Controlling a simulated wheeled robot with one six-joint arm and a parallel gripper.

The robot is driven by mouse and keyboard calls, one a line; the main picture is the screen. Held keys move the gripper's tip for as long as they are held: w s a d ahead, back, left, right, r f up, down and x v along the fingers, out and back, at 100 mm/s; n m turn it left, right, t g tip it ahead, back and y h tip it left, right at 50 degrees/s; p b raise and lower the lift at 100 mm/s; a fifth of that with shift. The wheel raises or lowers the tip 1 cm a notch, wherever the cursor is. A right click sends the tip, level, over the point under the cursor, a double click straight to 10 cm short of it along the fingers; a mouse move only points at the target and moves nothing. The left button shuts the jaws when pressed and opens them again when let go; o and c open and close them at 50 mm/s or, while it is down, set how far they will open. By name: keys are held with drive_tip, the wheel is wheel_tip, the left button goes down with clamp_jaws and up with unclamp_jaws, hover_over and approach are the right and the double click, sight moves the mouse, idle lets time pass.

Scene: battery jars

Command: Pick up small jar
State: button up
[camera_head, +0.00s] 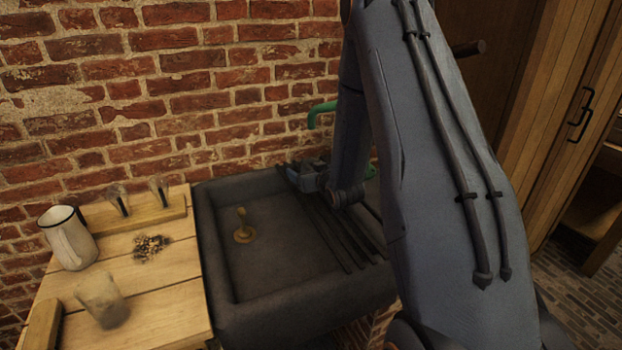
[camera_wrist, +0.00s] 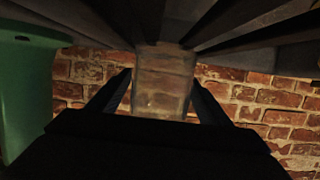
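A small clear glass jar (camera_wrist: 164,82) is between the two fingers of my gripper (camera_wrist: 163,82) in the wrist view. The fingertips lie close along both sides of it; I cannot tell whether they press on it. The top of the picture shows dark ribs right at the jar's far end; contact with them is unclear. In the head view my gripper (camera_head: 308,180) is low over the ribbed drainboard (camera_head: 345,235) of the dark sink, and the jar there is hidden or too small to make out.
The dark sink basin (camera_head: 275,268) holds a brass-coloured drain piece (camera_head: 243,228). The wooden table (camera_head: 170,310) at left bears a white pitcher (camera_head: 68,238), a cloudy glass (camera_head: 102,300), a wooden block with glass pieces (camera_head: 140,212) and small bits (camera_head: 150,247). A green tap (camera_head: 322,113) stands behind my arm.

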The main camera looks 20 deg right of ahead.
drive_tip(key=c, duration=1.1)
drive_tip(key=shift+c, duration=0.8)
drive_tip(key=shift+r, duration=0.2)
